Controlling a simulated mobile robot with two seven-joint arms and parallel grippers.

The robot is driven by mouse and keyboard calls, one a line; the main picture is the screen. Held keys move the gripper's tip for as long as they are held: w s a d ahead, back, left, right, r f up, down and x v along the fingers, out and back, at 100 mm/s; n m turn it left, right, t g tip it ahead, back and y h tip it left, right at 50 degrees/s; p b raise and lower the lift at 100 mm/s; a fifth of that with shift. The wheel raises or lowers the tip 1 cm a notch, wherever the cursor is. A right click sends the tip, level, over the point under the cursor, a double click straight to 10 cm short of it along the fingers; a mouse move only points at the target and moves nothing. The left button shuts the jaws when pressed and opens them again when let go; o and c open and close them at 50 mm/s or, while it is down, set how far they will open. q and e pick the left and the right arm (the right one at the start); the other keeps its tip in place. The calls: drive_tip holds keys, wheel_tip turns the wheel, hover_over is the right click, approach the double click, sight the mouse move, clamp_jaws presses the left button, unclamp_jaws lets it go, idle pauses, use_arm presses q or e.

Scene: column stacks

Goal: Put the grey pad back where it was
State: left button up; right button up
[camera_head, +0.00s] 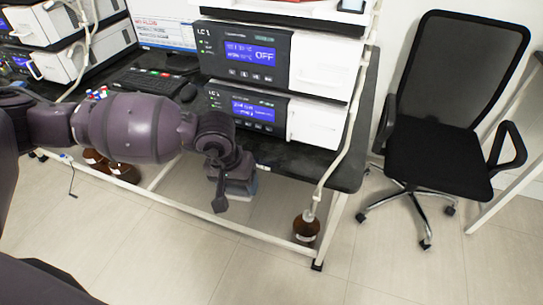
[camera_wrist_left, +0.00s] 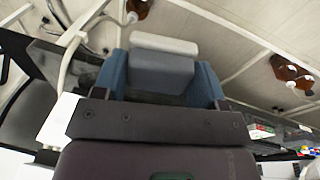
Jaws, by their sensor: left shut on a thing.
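The grey pad (camera_wrist_left: 163,68) is a small block with a pale grey face and a darker grey face in the left wrist view. It sits between the two blue fingers of my left gripper (camera_wrist_left: 164,82), which is shut on it. In the head view my left gripper (camera_head: 243,186) is at the front edge of the black bench (camera_head: 345,172), below the lower LC unit. My right gripper is not in view.
Stacked LC units (camera_head: 240,108) stand on the bench with a keyboard (camera_head: 150,80) to their left. A brown bottle (camera_head: 306,227) with a tube stands on the floor by the white bench frame. A black chair (camera_head: 435,160) is at the right. The front floor is clear.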

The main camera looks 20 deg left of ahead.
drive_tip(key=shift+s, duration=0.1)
use_arm(q)
drive_tip(key=shift+w, duration=0.2)
drive_tip(key=b, duration=0.3)
hover_over(271, 155)
drive_tip(key=shift+s+a+f, duration=0.2)
drive_tip(key=shift+s+f, duration=0.1)
drive_tip(key=shift+f, duration=0.7)
drive_tip(key=f, duration=0.2)
drive_tip(key=f+b, duration=0.1)
drive_tip(key=f, duration=0.1)
drive_tip(key=shift+w+f, duration=0.2)
drive_tip(key=shift+f, duration=0.2)
drive_tip(key=shift+c, duration=0.3)
drive_tip(key=shift+r, duration=0.15)
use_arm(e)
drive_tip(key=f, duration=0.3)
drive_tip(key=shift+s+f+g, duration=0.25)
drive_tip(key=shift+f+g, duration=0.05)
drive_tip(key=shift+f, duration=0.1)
use_arm(q)
drive_tip(key=o, duration=0.9)
